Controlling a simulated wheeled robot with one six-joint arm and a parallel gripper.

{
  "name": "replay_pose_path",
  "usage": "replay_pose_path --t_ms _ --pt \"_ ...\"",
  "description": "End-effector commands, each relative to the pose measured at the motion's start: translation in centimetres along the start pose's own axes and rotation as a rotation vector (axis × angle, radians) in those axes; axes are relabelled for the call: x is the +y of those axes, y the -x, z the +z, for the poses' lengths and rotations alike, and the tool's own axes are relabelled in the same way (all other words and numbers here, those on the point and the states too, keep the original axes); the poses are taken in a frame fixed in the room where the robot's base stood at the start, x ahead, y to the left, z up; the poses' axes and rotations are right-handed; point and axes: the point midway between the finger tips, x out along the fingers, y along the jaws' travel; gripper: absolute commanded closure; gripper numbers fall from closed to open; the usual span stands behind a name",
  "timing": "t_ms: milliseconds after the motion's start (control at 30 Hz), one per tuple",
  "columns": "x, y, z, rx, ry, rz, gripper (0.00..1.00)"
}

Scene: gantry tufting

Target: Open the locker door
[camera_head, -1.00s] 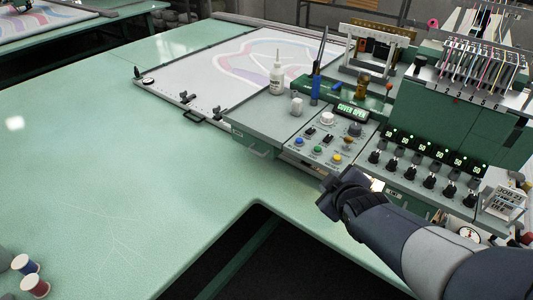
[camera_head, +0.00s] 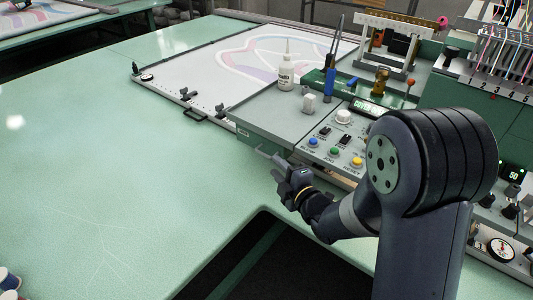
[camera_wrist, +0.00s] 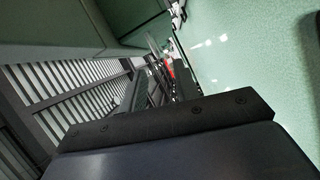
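The locker appears to be the low grey-green box (camera_head: 268,118) left of the button panel in the head view. Its front face (camera_head: 240,137) is the likely door, with a small grey handle (camera_head: 264,153) low on it, partly hidden by my gripper. My gripper (camera_head: 279,166) is just in front of this face, close to the handle; I cannot tell whether they touch. In the wrist view two dark fingers (camera_wrist: 160,88) stand apart with a gap between them. Nothing is clearly held there. The door looks shut.
The button panel (camera_head: 335,150) is just right of my gripper. The green tabletop (camera_head: 120,190) is mostly clear on the left. A dark cutout opens below my arm.

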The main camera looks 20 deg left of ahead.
Motion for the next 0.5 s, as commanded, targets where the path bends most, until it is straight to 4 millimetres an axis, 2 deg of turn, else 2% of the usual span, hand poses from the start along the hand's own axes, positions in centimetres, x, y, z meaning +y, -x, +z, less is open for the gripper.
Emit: replay_pose_path --t_ms 100,233,500 --pt "0.2 -2.4 -0.1 0.002 0.0 -0.001 0.7" --pt "0.1 -4.6 -0.1 0.001 0.0 -0.002 0.7" --pt "0.0 -7.1 0.0 -0.001 -0.001 -0.001 0.7"
